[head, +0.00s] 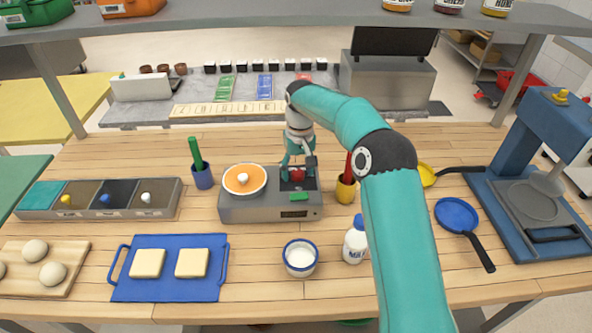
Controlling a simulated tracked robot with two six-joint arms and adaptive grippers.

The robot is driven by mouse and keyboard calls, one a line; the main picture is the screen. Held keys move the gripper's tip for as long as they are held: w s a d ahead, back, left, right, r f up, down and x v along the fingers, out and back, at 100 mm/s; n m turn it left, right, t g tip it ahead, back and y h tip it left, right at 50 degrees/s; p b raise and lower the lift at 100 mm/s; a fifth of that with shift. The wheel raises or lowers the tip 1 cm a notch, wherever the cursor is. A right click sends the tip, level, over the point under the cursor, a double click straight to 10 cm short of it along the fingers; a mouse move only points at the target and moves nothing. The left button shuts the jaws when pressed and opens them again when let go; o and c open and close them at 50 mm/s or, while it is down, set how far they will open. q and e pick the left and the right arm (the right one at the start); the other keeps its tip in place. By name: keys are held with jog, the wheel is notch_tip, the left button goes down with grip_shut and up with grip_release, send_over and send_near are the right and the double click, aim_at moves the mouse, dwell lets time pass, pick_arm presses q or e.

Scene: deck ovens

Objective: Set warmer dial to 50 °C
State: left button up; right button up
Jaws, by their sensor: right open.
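The warmer (262,210) is a low grey box on the wooden table, in the middle of the head view. A round orange plate with a white piece on it sits on its left half. A red knob (297,175), which looks like the dial, is on its dark right part, with a green piece (299,196) in front. My right gripper (298,175) is open and points down over the red knob, its fingers at either side of it. I cannot tell whether they touch it. The dial's setting is too small to read. My left gripper is not in view.
A blue cup with a green stick (202,176) stands left of the warmer, a yellow cup (346,190) close on its right. A white bowl (300,258) and a milk bottle (355,241) stand in front. A blue tray (168,286) lies front left.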

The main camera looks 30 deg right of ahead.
jog(key=c, duration=1)
jog(key=shift+a, duration=0.25)
jog(key=shift+c, duration=0.8)
jog(key=shift+d, duration=0.2)
jog(key=m, duration=0.3)
jog(key=shift+m, duration=0.4)
jog(key=m, duration=0.6)
jog(key=shift+w+a, duration=0.1)
